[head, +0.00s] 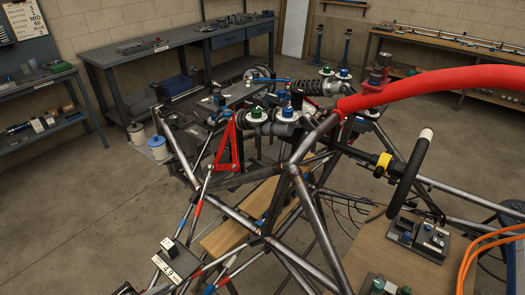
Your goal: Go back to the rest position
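Neither of my grippers shows in the head view, and no arm of mine can be made out. The tube chassis (306,190) of bare metal tubes fills the middle and right of the view. A thick red padded tube (440,88) runs across its upper right. A black steering wheel (410,175) sits tilted on the right, with a yellow collar (380,160) on its shaft. A red triangular bracket (228,148) and coil-over shock parts (298,82) are at the chassis front.
A grey workbench (182,49) stands along the back wall, and another bench (40,82) is at the far left. A wooden shelf bench (455,48) is at the back right. Orange cables (480,245) hang at lower right. Open concrete floor (70,215) lies at left.

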